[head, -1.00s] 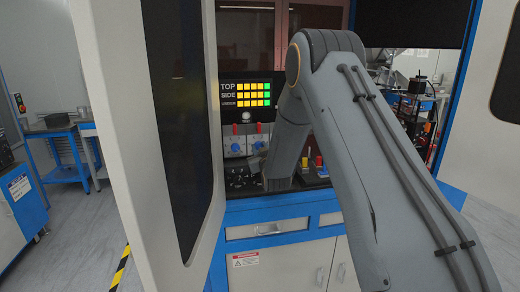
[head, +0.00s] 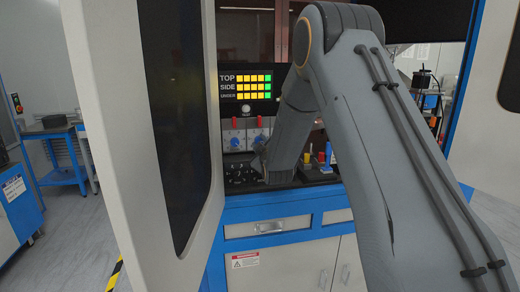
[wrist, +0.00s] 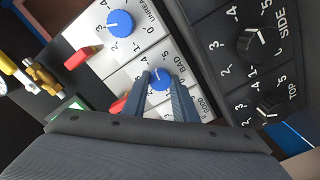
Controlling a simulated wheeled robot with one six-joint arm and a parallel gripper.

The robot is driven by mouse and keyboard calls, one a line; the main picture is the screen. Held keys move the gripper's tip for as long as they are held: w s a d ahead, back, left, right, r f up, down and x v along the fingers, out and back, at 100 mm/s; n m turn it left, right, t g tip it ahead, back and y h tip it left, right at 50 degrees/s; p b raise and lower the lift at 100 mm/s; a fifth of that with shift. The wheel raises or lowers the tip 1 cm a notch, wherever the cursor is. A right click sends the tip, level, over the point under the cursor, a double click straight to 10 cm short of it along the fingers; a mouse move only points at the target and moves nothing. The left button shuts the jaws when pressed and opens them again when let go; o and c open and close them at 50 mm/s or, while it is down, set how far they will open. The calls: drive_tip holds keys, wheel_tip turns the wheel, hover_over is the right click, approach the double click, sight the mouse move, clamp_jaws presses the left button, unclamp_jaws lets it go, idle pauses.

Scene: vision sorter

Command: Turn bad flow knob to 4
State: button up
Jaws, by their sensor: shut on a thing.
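The bad flow knob (wrist: 160,74) is a blue round knob on a white plate with a printed dial and the label BAD, in the middle of the wrist view. My gripper (wrist: 160,86) has its two fingers on either side of this knob and is shut on it. The fingers cover part of the dial, and I cannot tell which number the knob's mark points at.
Another blue knob (wrist: 120,23), labelled UNREAD, sits beside it at the upper left. A red lever (wrist: 82,57) is close to the left. Black knobs (wrist: 250,44) for SIDE and TOP are on the dark panel at right. An open cabinet door (head: 95,110) stands at left.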

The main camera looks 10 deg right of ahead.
drive_tip(key=shift+f+n+b, duration=0.1)
drive_tip(key=shift+n+b, duration=1.15)
drive_tip(key=shift+n, duration=0.65)
drive_tip(key=o, duration=1)
drive_tip(key=shift+o, duration=0.2)
drive_tip(key=shift+s, duration=0.1)
drive_tip(key=s+b, duration=0.2)
drive_tip(key=s, duration=0.5)
drive_tip(key=shift+s, duration=0.3)
